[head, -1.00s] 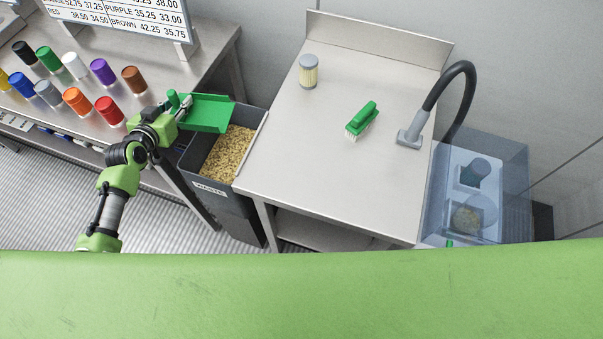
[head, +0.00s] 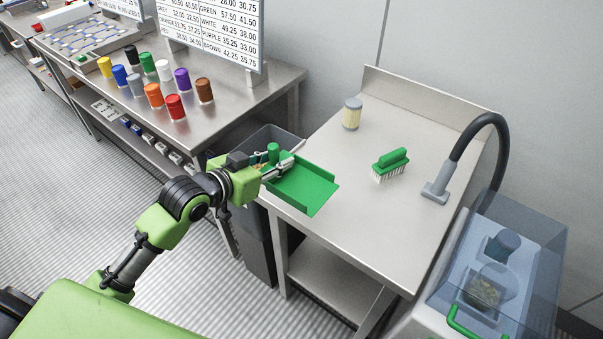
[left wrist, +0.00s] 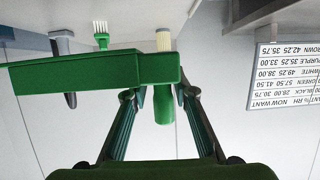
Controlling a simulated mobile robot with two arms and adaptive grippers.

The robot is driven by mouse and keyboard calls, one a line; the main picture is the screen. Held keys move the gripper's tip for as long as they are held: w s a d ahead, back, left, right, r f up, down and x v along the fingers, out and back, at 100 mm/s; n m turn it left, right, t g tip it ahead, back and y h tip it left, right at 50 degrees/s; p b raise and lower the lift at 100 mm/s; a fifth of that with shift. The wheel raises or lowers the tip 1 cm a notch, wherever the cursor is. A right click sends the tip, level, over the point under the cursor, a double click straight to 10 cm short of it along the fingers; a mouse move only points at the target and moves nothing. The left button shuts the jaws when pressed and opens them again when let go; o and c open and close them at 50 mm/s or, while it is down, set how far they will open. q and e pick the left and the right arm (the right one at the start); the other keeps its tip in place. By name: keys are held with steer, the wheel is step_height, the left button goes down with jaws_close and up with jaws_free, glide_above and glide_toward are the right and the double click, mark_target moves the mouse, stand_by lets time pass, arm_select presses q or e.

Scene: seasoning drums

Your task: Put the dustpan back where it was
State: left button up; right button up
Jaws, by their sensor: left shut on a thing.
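The green dustpan (head: 308,188) is in my left gripper (head: 283,166), which is shut on its handle. In the head view the pan reaches right from the gripper, over the left edge of the steel table (head: 345,237). I cannot tell whether it touches the tabletop. In the left wrist view the dustpan (left wrist: 90,72) stretches left across the picture, its handle (left wrist: 163,103) between the two fingers. The green brush (head: 390,163) stands bristles down on the table. My right gripper is not in view.
The dark waste bin (head: 262,245) stands left of the table, partly hidden by my arm and the dustpan. A jar (head: 352,114) stands at the back, a hose nozzle (head: 437,192) at the right. The table's front area is clear.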

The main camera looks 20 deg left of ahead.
arm_select(q)
steer(key=w+f, duration=0.3)
steer(key=w, duration=0.1)
steer(key=w+f, duration=0.3)
steer(key=w, duration=0.1)
steer(key=w+f+p, duration=0.1)
steer(key=w+f, duration=0.2)
steer(key=shift+w+a, duration=0.3)
steer(key=shift+w, duration=0.1)
step_height(320, 180, down, 3)
steer(key=shift+r+p, duration=0.1)
steer(key=shift+p, duration=0.3)
steer(key=shift+f+b, duration=0.3)
steer(key=shift+f, duration=0.05)
steer(key=o, duration=1.2)
steer(key=shift+r, duration=0.1)
